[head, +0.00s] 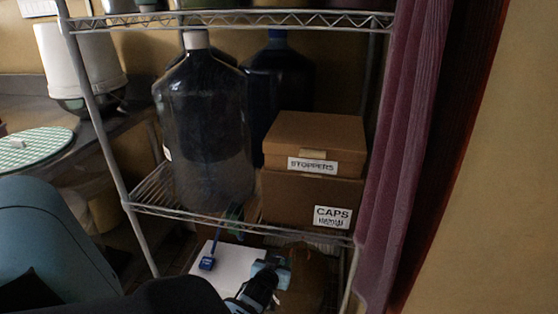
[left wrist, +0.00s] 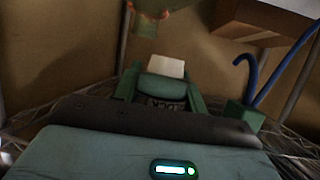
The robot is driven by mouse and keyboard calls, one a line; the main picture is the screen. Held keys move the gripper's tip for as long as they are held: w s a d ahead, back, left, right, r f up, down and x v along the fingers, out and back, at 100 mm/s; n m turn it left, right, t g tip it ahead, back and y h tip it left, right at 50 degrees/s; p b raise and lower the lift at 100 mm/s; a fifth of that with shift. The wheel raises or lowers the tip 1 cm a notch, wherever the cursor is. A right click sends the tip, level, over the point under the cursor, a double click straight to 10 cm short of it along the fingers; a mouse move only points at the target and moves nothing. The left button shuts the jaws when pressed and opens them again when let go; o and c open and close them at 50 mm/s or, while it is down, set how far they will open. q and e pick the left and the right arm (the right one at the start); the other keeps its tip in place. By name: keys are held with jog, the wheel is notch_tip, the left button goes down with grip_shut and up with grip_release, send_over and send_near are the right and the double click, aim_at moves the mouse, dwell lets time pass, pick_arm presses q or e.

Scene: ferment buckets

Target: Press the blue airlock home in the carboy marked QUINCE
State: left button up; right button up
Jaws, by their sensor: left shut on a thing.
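A bent blue tube (left wrist: 247,78), probably the same item, rises at the right in the left wrist view. My left gripper (head: 270,274) is low in front of the shelf, right of the blue item and apart from it. It is shut on a small pale-topped thing (left wrist: 166,68) with lettering ending in "LOCK", partly hidden. A large clear carboy (head: 205,125) with a white cap stands on the shelf. No QUINCE mark is readable. My right gripper is not in view.
A darker carboy (head: 278,85) with a blue cap stands behind. The STOPPERS box (head: 315,135) sits on the CAPS box (head: 290,200) at the right. Shelf posts (head: 105,140) and a purple curtain (head: 405,130) bound the sides. A white bucket (head: 75,62) stands at the left.

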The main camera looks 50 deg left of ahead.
aim_at(282, 259)
pick_arm(q)
jog(key=shift+w+a+f+b, duration=0.15)
jog(key=shift+w+b, duration=0.2)
jog(key=shift+w, duration=0.2)
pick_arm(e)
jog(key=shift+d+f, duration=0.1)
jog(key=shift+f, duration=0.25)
pick_arm(q)
jog(key=shift+w+a+f+b, duration=0.1)
jog(key=shift+w+a+b, duration=0.05)
jog(key=shift+w+b, duration=0.25)
jog(key=shift+w+a+f+b, duration=0.15)
jog(key=shift+w+b, duration=0.1)
jog(key=shift+w, duration=0.25)
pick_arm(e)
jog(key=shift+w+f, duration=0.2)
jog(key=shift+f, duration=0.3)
pick_arm(q)
jog(key=shift+w+a+b, duration=0.25)
jog(key=shift+w+b, duration=0.35)
jog(key=shift+w, duration=0.2)
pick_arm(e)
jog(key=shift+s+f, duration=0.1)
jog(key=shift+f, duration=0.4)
